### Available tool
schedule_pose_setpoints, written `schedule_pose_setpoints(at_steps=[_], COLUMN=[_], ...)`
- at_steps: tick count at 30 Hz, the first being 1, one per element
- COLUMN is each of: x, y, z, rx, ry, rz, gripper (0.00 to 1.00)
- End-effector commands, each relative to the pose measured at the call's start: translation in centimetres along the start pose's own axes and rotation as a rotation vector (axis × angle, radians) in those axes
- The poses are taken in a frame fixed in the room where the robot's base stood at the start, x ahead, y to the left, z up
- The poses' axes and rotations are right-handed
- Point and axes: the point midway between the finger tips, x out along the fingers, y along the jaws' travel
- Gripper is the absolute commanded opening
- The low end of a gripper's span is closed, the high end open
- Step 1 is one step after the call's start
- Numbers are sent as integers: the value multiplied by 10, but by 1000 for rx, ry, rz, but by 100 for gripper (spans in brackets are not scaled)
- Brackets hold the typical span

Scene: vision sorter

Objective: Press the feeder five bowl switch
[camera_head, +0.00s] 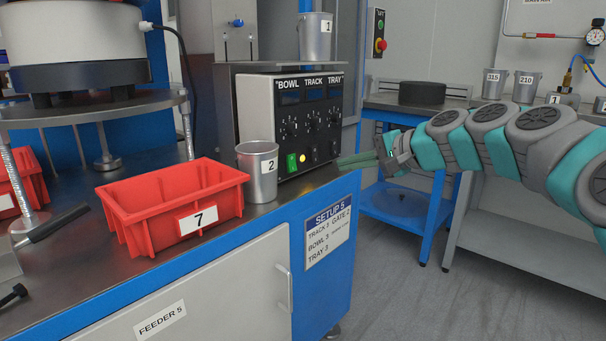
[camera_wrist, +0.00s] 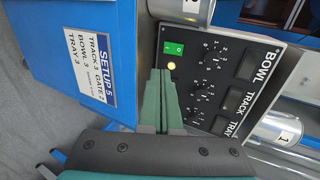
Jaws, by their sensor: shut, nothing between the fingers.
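The feeder control box (camera_head: 290,115) stands on the feeder five bench, its black panel labelled BOWL, TRACK and TRAY; it also shows in the wrist view (camera_wrist: 225,85). Below the BOWL column is a green rocker switch (camera_head: 291,163), marked 1 and 0 in the wrist view (camera_wrist: 173,47). A yellow light (camera_head: 303,158) glows beside it. My gripper (camera_head: 343,161) is shut and empty, to the right of the box's lower part. In the wrist view my fingertips (camera_wrist: 161,71) appear just below the yellow light; whether they touch the panel cannot be told.
A grey cup labelled 2 (camera_head: 257,172) stands just left of the switch. A red bin labelled 7 (camera_head: 172,205) sits on the bench further left. A cup labelled 1 (camera_head: 315,38) stands above the box.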

Motion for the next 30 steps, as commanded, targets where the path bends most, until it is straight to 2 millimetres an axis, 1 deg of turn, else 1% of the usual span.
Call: schedule_pose_setpoints(at_steps=[9,11,14,17,30], x=[0,2,10,24,108], y=[-1,0,0,0,-1], z=[0,0,0,0,-1], rx=[0,0,0,1,-1], ry=[1,0,-1,0,2], rz=[-2,-2,-1,-1,0], gripper=[0,0,0,0,0])
